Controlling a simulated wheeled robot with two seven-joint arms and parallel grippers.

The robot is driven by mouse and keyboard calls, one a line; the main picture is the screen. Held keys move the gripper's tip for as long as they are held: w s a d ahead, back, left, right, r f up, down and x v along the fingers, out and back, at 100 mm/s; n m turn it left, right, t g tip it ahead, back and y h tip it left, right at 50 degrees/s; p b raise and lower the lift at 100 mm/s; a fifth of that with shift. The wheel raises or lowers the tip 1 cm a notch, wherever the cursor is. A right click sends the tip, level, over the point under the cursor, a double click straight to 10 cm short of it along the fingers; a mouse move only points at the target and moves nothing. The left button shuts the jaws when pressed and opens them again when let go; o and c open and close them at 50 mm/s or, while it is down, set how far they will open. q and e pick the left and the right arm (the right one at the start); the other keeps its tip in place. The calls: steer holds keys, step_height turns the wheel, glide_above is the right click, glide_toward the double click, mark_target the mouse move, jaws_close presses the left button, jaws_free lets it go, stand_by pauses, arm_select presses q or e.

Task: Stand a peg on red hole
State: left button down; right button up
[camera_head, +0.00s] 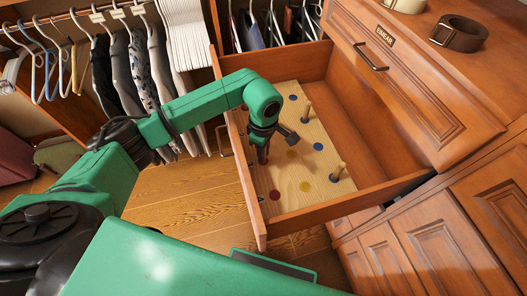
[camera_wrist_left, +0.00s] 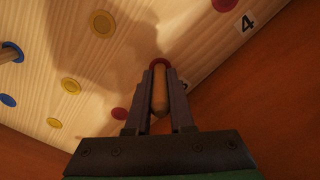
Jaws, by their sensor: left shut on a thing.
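A light wooden board (camera_head: 306,187) with red, yellow and blue ringed holes lies in the open drawer. My left gripper (camera_head: 263,157) is over the board's left part, pointing down. In the left wrist view its fingers (camera_wrist_left: 160,72) are shut on a wooden peg (camera_wrist_left: 159,92). The peg's far end lines up with a red-ringed hole (camera_wrist_left: 159,62); I cannot tell whether it is inserted. Other red holes show in the head view (camera_head: 274,195) and the wrist view (camera_wrist_left: 120,113). My right gripper is not in view.
Two other pegs stand on the board, one at the back (camera_head: 305,112) and one at the right (camera_head: 338,171). The drawer's front wall (camera_head: 345,193) and sides surround the board. Clothes (camera_head: 140,70) hang at the left. A rolled belt (camera_head: 459,33) lies on the cabinet top.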

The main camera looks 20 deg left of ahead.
arm_select(q)
steer(key=c, duration=0.7)
jaws_free()
step_height(320, 180, up, 15)
steer(key=shift+f+b, duration=0.2)
steer(key=shift+b, duration=0.45)
